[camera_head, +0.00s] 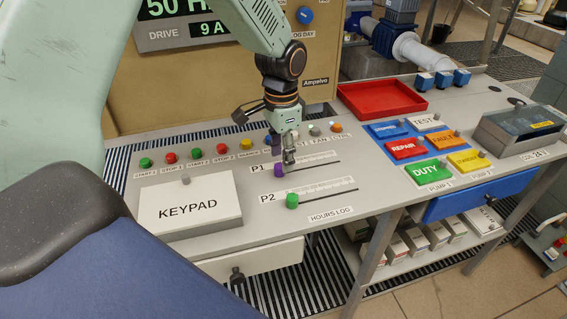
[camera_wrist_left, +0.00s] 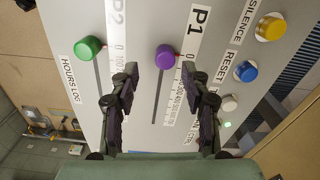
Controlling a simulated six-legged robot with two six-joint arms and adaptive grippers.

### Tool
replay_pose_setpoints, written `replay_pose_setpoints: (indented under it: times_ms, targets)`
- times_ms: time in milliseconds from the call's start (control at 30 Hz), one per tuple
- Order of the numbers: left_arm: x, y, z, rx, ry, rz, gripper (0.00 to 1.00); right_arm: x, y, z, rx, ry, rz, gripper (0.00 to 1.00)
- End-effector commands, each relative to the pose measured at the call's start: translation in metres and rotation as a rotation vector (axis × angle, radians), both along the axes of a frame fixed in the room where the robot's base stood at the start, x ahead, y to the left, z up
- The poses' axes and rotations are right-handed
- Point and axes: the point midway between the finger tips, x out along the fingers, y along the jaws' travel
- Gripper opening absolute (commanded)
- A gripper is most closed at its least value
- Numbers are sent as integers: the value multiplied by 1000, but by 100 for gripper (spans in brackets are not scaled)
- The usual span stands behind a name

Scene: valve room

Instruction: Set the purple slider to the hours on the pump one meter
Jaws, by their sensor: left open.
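The purple slider (camera_head: 279,170) sits at the left, zero end of its P1 track (camera_head: 318,167) on the grey console. In the left wrist view, the purple knob (camera_wrist_left: 166,56) is ahead of and between the open fingers, beside the 0 of the printed scale. My left gripper (camera_head: 288,157) points down close above the knob and looks empty; whether it touches is unclear. My right gripper is out of view. I cannot make out a pump one hours meter; a panel display (camera_head: 178,8) reads "50 H" and is partly hidden by my arm.
The green P2 slider (camera_head: 292,201) is nearby, at the left end of its track. A row of coloured buttons (camera_head: 195,152) runs behind the sliders. The KEYPAD box (camera_head: 188,212) stands at left. A red tray (camera_head: 382,98) and coloured tiles (camera_head: 407,149) lie to the right.

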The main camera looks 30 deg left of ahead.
Motion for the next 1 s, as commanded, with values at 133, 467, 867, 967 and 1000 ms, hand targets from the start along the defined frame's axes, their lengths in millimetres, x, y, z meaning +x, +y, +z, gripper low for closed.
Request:
replay_pose_setpoints:
  times_ms: [133,467,867,967,1000]
  targets:
    - [-1,1,-21,-1,2,1,47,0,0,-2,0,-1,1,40]
    - [3,1,-33,-1,-1,0,47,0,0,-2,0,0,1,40]
    - [4,1,-33,-1,1,1,23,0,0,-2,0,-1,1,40]
    - [5,1,-33,0,0,0,15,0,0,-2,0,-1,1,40]
    - [5,1,-33,0,0,0,11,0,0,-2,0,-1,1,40]
